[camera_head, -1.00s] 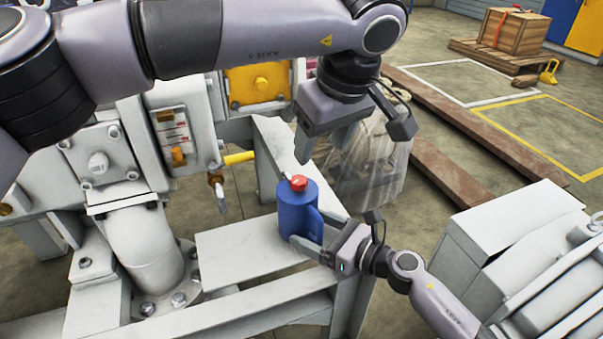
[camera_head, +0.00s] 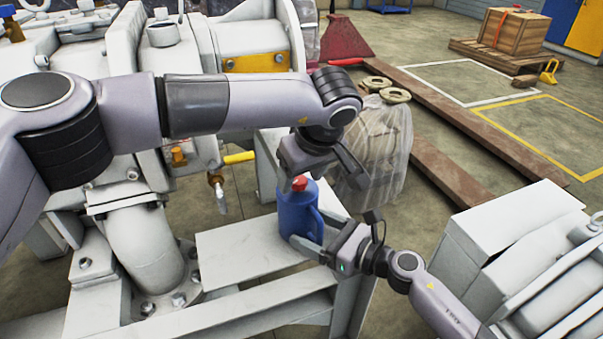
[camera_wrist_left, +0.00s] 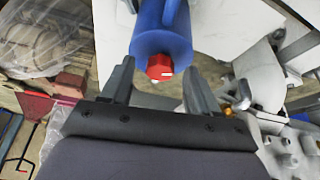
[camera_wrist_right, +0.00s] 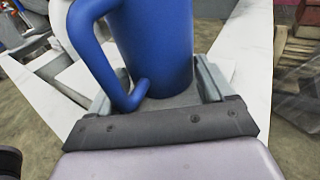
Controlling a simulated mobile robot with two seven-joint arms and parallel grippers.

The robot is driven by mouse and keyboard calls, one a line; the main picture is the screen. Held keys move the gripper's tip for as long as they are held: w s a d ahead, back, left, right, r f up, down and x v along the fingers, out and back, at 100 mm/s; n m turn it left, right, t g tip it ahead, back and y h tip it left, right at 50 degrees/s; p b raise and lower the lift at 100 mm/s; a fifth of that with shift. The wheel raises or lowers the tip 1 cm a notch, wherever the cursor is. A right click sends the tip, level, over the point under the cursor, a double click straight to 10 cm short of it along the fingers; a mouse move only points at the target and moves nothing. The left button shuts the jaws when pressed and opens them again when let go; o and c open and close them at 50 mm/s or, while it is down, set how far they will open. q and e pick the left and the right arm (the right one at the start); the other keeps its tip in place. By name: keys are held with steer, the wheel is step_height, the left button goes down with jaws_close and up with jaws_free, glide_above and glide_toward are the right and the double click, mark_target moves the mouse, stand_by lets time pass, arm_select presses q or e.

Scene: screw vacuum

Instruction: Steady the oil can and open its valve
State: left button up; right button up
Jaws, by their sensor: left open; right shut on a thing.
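The blue oil can (camera_head: 296,217) stands upright on a white ledge (camera_head: 235,252). Its red valve cap (camera_head: 299,183) is on top. My right gripper (camera_head: 317,232) is shut on the can's lower body from the right. In the right wrist view the blue can (camera_wrist_right: 158,45) sits between the fingers, with its handle at the left. My left gripper (camera_head: 302,172) is above the can, pointing down. In the left wrist view its fingers (camera_wrist_left: 158,76) are open on either side of the red cap (camera_wrist_left: 159,67), with a gap visible on both sides.
White machinery with a thick pipe (camera_head: 142,245) stands left of the ledge. A plastic-wrapped object (camera_head: 377,155) is behind at right, and a white cabinet (camera_head: 500,235) is at lower right.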

arm_select(q)
steer(key=c, duration=1)
steer(key=shift+c, duration=0.2)
steer(key=shift+n, duration=0.3)
steer(key=n+y, duration=0.1)
steer(key=n, duration=0.2)
steer(key=shift+w+d+g, duration=0.1)
steer(key=shift+d+g, duration=0.05)
steer(key=shift+g, duration=0.25)
steer(key=shift+w+n+g+y, duration=0.15)
steer(key=shift+n+g+y, duration=0.35)
steer(key=shift+n, duration=1.3)
steer(key=o, duration=1)
